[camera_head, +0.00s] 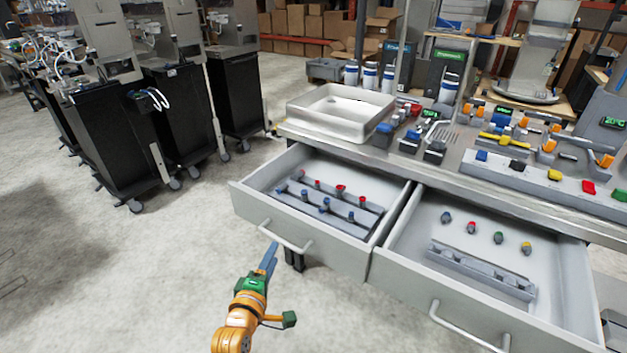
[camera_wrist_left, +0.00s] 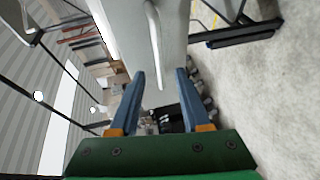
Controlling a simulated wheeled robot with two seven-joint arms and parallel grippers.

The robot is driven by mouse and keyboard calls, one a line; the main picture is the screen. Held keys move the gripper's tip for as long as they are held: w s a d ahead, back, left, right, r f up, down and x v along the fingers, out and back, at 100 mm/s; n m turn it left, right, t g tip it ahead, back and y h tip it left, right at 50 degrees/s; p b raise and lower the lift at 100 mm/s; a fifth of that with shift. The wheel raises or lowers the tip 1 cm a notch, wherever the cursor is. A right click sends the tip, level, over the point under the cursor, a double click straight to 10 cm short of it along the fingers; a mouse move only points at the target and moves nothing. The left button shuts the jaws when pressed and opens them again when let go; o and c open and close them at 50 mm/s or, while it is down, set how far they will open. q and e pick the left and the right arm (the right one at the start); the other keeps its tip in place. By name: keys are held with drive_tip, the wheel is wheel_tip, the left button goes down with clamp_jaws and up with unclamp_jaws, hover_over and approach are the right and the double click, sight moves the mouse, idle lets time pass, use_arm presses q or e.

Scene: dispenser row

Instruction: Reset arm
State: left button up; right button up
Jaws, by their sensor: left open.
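My left gripper (camera_head: 270,257) is in the lower middle of the head view, on its orange arm, in front of the left drawer. My right gripper is not in view.
The left drawer (camera_head: 262,215) and right drawer (camera_head: 400,272) stand open, holding racks and small coloured parts. A white tray (camera_head: 340,140) and several tools sit on the counter above. Black carts (camera_head: 115,140) stand at the left. The floor (camera_head: 120,270) left of my arm is clear.

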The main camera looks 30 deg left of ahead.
use_arm(q)
drive_tip(key=s+d+f+m+g+h, duration=0.25)
drive_tip(key=s+d+f+m, duration=0.2)
drive_tip(key=f, duration=0.35)
drive_tip(key=s+d+f+m+g+h+p, duration=0.1)
drive_tip(key=s+d+f+m+g, duration=0.2)
drive_tip(key=s+f+m, duration=0.35)
drive_tip(key=s+d+f+m+g+h, duration=0.1)
drive_tip(key=s+d+f+m+g, duration=0.25)
drive_tip(key=f, duration=0.65)
drive_tip(key=s+d+f+m+g, duration=0.1)
drive_tip(key=s+f+m+g, duration=0.1)
drive_tip(key=s, duration=0.7)
drive_tip(key=s+f+m+g, duration=0.3)
drive_tip(key=s+f+m, duration=0.2)
drive_tip(key=s+m, duration=0.2)
drive_tip(key=shift+s+d+f+p, duration=0.15)
drive_tip(key=shift+s+d+p, duration=0.2)
drive_tip(key=shift+s, duration=0.8)
